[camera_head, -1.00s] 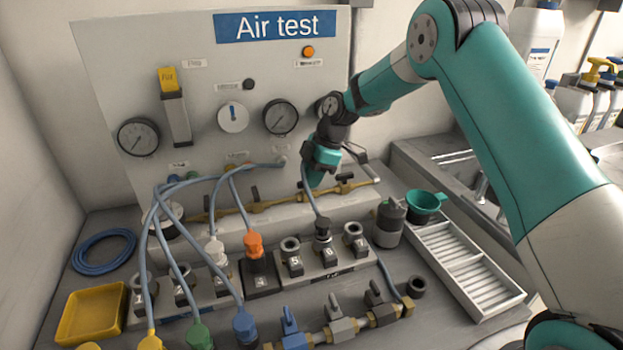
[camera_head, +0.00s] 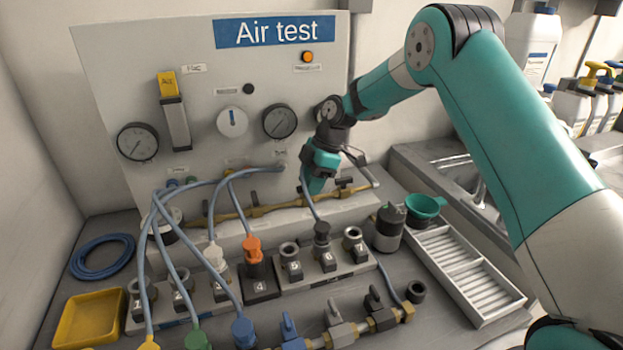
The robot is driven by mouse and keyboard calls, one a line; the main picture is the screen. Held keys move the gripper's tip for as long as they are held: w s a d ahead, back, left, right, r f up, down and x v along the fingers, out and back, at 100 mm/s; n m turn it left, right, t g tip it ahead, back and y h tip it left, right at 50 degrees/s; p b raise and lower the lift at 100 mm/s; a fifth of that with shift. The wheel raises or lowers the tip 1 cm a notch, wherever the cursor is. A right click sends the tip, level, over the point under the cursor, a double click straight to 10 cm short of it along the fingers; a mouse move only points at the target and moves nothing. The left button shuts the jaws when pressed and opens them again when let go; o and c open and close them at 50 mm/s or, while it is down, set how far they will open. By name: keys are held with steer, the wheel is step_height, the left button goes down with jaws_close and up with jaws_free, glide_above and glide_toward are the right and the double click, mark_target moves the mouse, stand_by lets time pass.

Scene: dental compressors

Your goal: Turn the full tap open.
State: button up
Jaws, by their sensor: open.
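Several small taps show in the head view, and I cannot read which one is labelled full. Along the front is a row with a blue-handled tap (camera_head: 289,328), a grey-handled tap (camera_head: 335,316) and a dark-handled tap (camera_head: 377,302); their levers stand roughly upright. A brass pipe (camera_head: 285,207) runs along the foot of the panel, with a small dark-handled tap (camera_head: 345,184) near its right end. My gripper (camera_head: 316,188) points down in front of the panel, just left of that tap. Its jaws are small and partly hidden; I see nothing held.
The "Air test" panel (camera_head: 215,75) with gauges stands behind. Numbered sockets with blue hoses fill the middle. A dark canister (camera_head: 388,230), a teal funnel (camera_head: 425,204) and a white slotted tray (camera_head: 466,272) stand at right. A yellow tray (camera_head: 88,318) lies at left.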

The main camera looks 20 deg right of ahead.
steer(key=p+v, duration=0.2)
steer(key=v, duration=1.5)
steer(key=shift+d+r, duration=0.15)
steer(key=s+a+r+m, duration=0.3)
steer(key=s+a, duration=0.3)
steer(key=s, duration=0.2)
steer(key=s+a+r+m, duration=0.3)
steer(key=s+a, duration=0.3)
steer(key=s, duration=0.3)
steer(key=s+f+m, duration=0.2)
steer(key=s, duration=0.8)
steer(key=s+f+m, duration=0.2)
steer(key=s+m, duration=0.1)
steer(key=s, duration=0.7)
steer(key=shift+a, duration=0.45)
